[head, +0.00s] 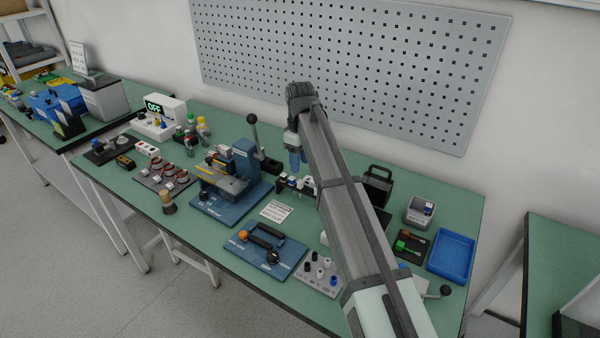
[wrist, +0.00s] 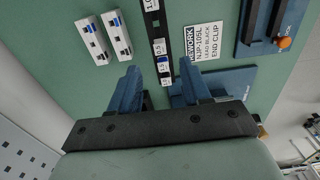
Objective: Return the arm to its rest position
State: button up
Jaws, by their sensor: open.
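My gripper (head: 298,160) hangs over the back middle of the green workbench (head: 140,190), its blue fingers pointing down. My arm reaches up and across the right half of the bench in the head view and hides part of it. In the wrist view my gripper (wrist: 160,88) is open, with nothing between the blue fingers. A black strip with white number labels (wrist: 160,50) lies below, seen between the fingertips.
A blue lever press (head: 240,170) stands left of my gripper. A perforated panel (head: 350,70) is on the wall behind. A black-handled box (head: 377,186), a grey bin (head: 420,212) and a blue tray (head: 452,254) stand to the right. A blue fixture plate (head: 262,250) lies in front.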

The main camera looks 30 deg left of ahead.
notch_tip(320, 180, up, 7)
jog(key=shift+f, duration=0.2)
dwell(1.0)
